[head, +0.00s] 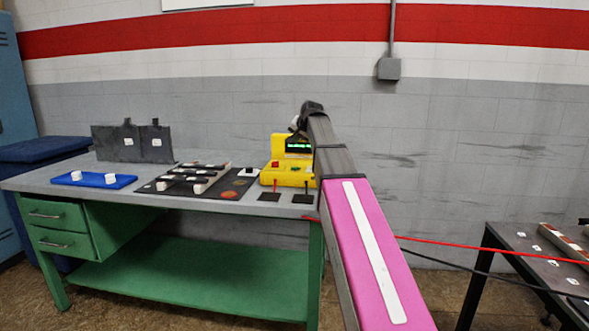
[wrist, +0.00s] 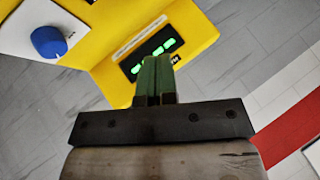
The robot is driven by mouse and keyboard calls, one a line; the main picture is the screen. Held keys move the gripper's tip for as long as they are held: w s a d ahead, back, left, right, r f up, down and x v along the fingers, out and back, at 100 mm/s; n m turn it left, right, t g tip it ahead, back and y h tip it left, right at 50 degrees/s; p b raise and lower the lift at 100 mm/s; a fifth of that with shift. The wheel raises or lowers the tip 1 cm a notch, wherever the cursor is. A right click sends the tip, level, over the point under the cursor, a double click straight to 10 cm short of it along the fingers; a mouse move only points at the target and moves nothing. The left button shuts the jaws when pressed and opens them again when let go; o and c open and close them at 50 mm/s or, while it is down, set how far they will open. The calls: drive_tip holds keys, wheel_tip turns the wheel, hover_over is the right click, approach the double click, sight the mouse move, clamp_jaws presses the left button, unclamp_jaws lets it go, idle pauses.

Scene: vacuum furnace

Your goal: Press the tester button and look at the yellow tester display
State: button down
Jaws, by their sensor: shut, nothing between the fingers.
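The yellow tester (head: 289,176) stands at the right end of the workbench. Its dark display (head: 298,146) is lit with green characters, too small to read. In the wrist view, the display (wrist: 157,55) shows bright green marks, partly covered by my fingertips. A blue round button or knob (wrist: 48,41) sits on a white plate beside the yellow body, at the upper left of the wrist view. My gripper (wrist: 158,62) is shut and empty, with its fingers over the lower edge of the display. I cannot tell whether they touch it. In the head view, my arm hides part of the tester's right side.
The green workbench (head: 110,180) carries a blue tray (head: 94,181) with white pieces, a dark mat (head: 222,192) with small parts, and dark upright plates (head: 133,143). A second table (head: 512,238) stands at right, with red and black cables nearby.

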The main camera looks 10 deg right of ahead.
sight(295, 168)
drive_tip(key=shift+f, duration=4.4)
drive_tip(key=shift+f, duration=0.1)
drive_tip(key=shift+f, duration=0.3)
drive_tip(key=shift+f, duration=0.4)
drive_tip(key=shift+r, duration=0.85)
